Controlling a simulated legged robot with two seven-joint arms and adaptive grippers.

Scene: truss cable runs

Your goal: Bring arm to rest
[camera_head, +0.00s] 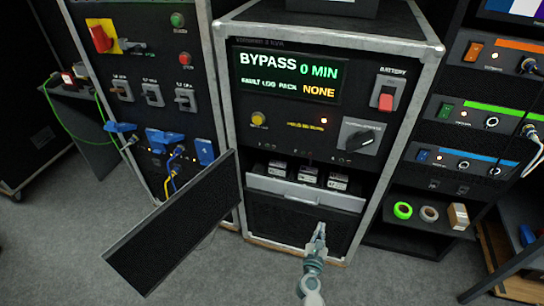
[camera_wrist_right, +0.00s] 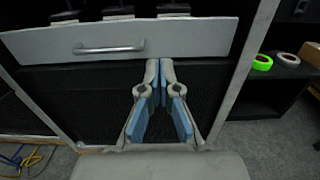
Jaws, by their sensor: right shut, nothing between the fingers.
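My right gripper (camera_head: 319,232) reaches up from the bottom of the head view. It is in front of the dark lower panel of the middle rack cabinet (camera_head: 293,222), below a silver drawer front (camera_head: 304,194). In the right wrist view, the gripper's fingertips (camera_wrist_right: 159,68) meet and hold nothing. They point at the dark panel, just under the drawer front (camera_wrist_right: 120,42) with its bar handle. I cannot tell whether they touch the panel. My left gripper is out of view.
Several dark modules (camera_head: 308,175) stand above the drawer front. A dark panel door (camera_head: 175,228) sticks out over the floor at left. The right rack's shelf holds a green tape roll (camera_head: 403,210). The middle rack's screen (camera_head: 287,76) reads "BYPASS 0 MIN". Grey carpet lies in front.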

